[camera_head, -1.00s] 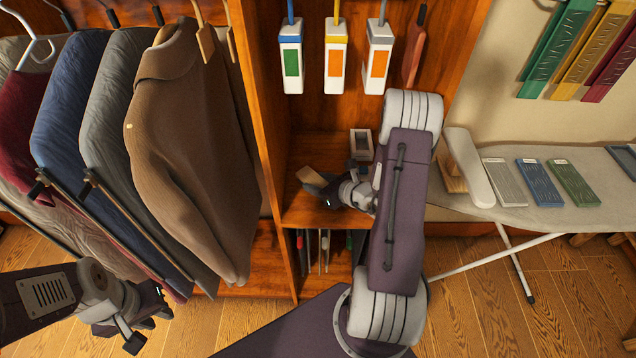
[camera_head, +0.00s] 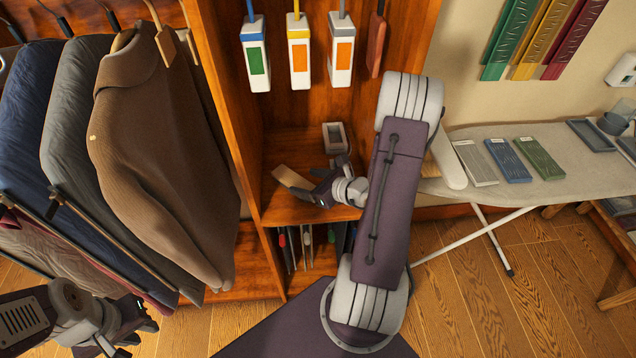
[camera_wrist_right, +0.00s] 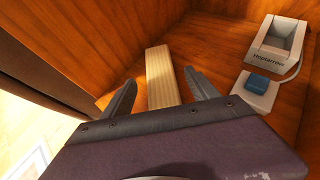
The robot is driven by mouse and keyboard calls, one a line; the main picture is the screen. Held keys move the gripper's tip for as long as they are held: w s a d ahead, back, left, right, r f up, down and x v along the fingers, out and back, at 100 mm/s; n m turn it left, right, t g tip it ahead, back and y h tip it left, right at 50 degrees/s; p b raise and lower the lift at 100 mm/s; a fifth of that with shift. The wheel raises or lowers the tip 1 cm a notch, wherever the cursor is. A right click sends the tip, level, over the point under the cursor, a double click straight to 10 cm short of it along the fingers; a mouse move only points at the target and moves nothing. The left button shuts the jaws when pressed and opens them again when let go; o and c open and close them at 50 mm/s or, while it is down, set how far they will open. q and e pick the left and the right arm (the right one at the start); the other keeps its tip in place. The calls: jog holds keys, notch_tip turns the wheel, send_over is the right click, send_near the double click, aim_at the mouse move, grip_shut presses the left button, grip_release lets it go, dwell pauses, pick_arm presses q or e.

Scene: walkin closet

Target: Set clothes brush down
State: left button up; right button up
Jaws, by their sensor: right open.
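The clothes brush, a pale tan wooden bar (camera_head: 292,177), lies on the cubby shelf (camera_head: 285,208) in the head view. In the right wrist view the brush (camera_wrist_right: 160,75) rests lengthwise on the shelf boards, its near end between my spread fingers. My right gripper (camera_head: 320,192) is open just right of the brush; its fingers also show in the wrist view (camera_wrist_right: 158,88), with gaps on both sides of the bar. The near end of the brush is hidden behind the gripper body. My left gripper (camera_head: 135,328) hangs at the lower left, far from the brush; its jaw opening is unclear.
A grey box (camera_head: 335,137) and a small white block with a blue top (camera_wrist_right: 256,86) stand at the shelf's right. The left divider (camera_head: 232,130) is close. Hanging clothes (camera_head: 165,150) fill the left; an ironing board (camera_head: 560,190) stands right.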

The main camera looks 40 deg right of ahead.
jog(key=p+v, duration=0.1)
jog(key=v, duration=0.1)
jog(key=p+v, duration=0.1)
jog(key=v, duration=0.2)
jog(key=shift+s+r+p, duration=0.15)
jog(key=shift+r+p, duration=0.2)
jog(key=shift+p, duration=0.05)
jog(key=shift+s+d, duration=0.1)
jog(key=shift+s, duration=0.25)
jog(key=s+a+r+n+g+y, duration=0.15)
jog(key=a+n+g+y, duration=0.35)
jog(key=a+n, duration=0.6)
jog(key=s+a+f+n+g+h, duration=0.1)
jog(key=s+a+n+g+h, duration=0.5)
jog(key=n, duration=1.1)
jog(key=d+r+n+h, duration=0.1)
jog(key=n, duration=0.1)
jog(key=r+n, duration=0.1)
jog(key=n, duration=0.2)
jog(key=shift+w+d+h, duration=0.25)
jog(key=shift+d+h, duration=0.05)
jog(key=shift+d, duration=0.05)
